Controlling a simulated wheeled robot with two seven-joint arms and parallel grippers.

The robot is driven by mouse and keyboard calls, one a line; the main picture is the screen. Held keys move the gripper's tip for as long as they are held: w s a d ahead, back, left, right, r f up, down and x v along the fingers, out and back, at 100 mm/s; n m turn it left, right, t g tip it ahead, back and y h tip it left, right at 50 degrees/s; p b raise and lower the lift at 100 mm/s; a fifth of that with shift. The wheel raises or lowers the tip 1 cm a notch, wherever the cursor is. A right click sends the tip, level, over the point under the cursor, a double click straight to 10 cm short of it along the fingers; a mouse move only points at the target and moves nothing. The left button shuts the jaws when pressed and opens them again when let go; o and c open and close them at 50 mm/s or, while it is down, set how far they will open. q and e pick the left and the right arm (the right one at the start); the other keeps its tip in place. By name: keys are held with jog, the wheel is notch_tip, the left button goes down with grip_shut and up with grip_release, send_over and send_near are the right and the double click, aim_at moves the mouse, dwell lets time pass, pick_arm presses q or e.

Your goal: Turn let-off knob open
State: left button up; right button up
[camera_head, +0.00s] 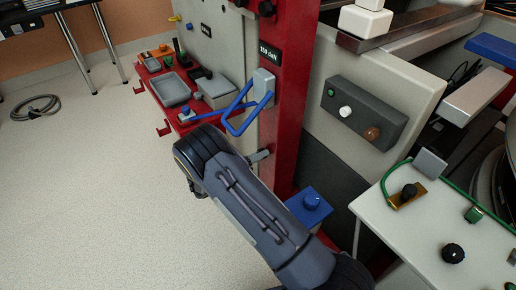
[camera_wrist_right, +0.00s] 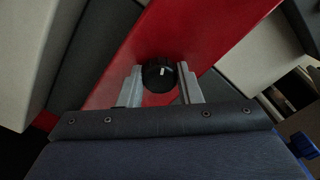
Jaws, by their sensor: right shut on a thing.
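The let-off knob (camera_wrist_right: 159,76) is a round black knob with a white mark, on the face of a red post (camera_wrist_right: 215,45). In the right wrist view the mark points up, toward the top of the picture. My right gripper (camera_wrist_right: 160,70) has one grey finger on each side of the knob and is shut on it. In the head view the red post (camera_head: 291,90) stands upright, and my right gripper (camera_head: 262,155) reaches its lower part. The knob is hidden there behind my arm and gripper. My left gripper is in neither view.
A blue bent handle (camera_head: 240,112) juts from the post above my right gripper. A blue box with a knob (camera_head: 311,202) sits low by my right arm. A red shelf with trays (camera_head: 172,90) is behind. A white table (camera_head: 440,225) stands at right. Open floor lies left.

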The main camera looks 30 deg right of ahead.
jog(key=shift+n+p, duration=2.4)
jog(key=shift+n, duration=3.7)
jog(key=shift+f, duration=0.1)
jog(key=o, duration=1)
jog(key=shift+c, duration=0.2)
jog(key=a, duration=0.8)
jog(key=shift+s, duration=0.3)
